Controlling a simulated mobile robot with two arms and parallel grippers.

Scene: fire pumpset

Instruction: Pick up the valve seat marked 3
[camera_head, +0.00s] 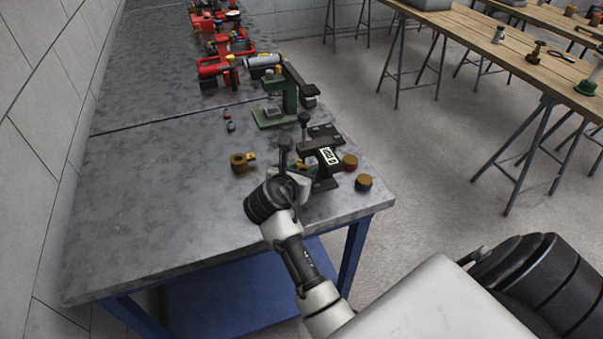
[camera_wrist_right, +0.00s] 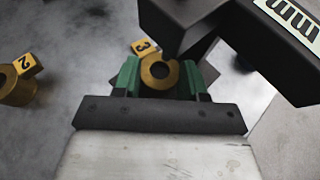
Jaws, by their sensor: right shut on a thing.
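The valve seat marked 3 is a brass ring (camera_wrist_right: 158,72) with a yellow tag reading 3. In the right wrist view it sits between the green fingertips of my right gripper (camera_wrist_right: 158,80), which is shut on it. In the head view my right gripper (camera_head: 290,175) reaches over the front part of the grey bench, and its fingers and the valve seat are hidden there by the wrist and a dark stand. Another brass ring with a yellow tag reading 2 (camera_wrist_right: 18,82) lies to the left, apart from the gripper. My left gripper is not in view.
A green press (camera_head: 280,112) stands behind. The bench's left side is clear.

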